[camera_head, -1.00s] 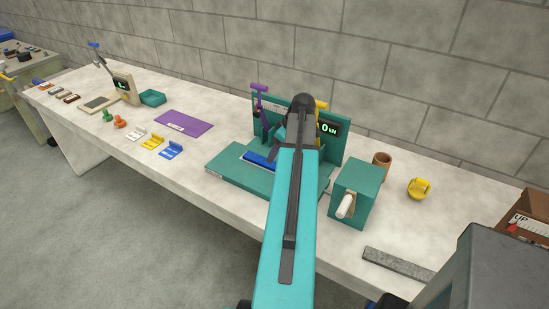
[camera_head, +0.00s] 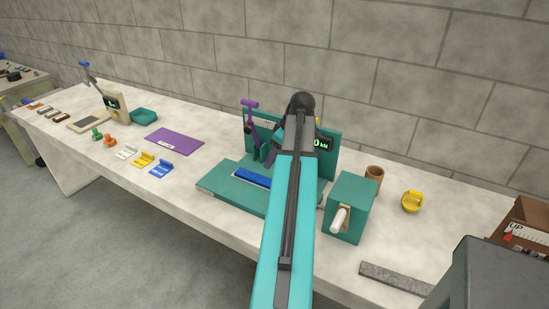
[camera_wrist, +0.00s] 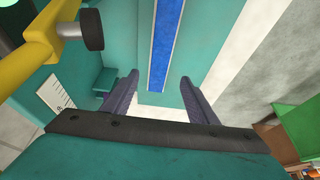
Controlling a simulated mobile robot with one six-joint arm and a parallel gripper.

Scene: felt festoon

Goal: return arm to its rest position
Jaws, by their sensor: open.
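My arm, teal with a dark strip, reaches over the white bench in the head view and hides part of the teal press fixture (camera_head: 228,187). My gripper (camera_wrist: 160,90) shows in the wrist view as two dark fingers spread apart with nothing between them. Beyond the fingers is a blue strip (camera_wrist: 165,40) on the teal fixture; the blue strip also shows in the head view (camera_head: 252,178). A yellow lever with a dark knob (camera_wrist: 92,29) is at the wrist view's upper left.
A purple lever (camera_head: 250,104) and display (camera_head: 320,144) stand by the arm. A teal box (camera_head: 350,208), brown cup (camera_head: 374,173), yellow piece (camera_head: 412,201) and grey bar (camera_head: 396,278) lie to the right. A purple mat (camera_head: 174,142) and coloured clips lie left. A block wall stands behind.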

